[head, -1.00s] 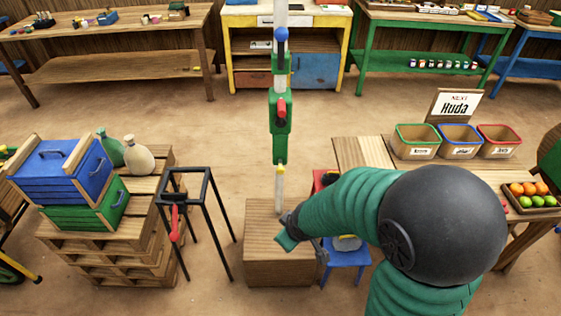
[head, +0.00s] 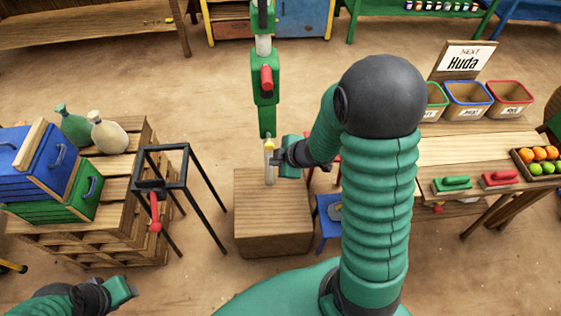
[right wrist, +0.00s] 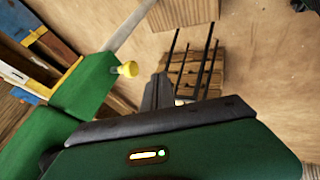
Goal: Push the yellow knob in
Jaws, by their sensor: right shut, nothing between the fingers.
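The yellow knob (head: 269,143) is at the lower end of the green housing (head: 264,90) on an upright post. In the right wrist view the knob (right wrist: 128,69) sticks out from the green housing (right wrist: 85,88). My right gripper (head: 279,156) is shut and empty, just right of the knob and slightly below it in the head view. In the right wrist view its fingers (right wrist: 159,92) show right of the knob with a visible gap. My left gripper (head: 130,291) is low at the left, far from the post; its jaws are unclear.
A red handle (head: 266,78) sits higher on the post. The post stands at a wooden box (head: 272,235). A black frame (head: 187,172) with a red lever and pallets (head: 110,228) with crates are at the left. A wooden table (head: 463,150) is at the right.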

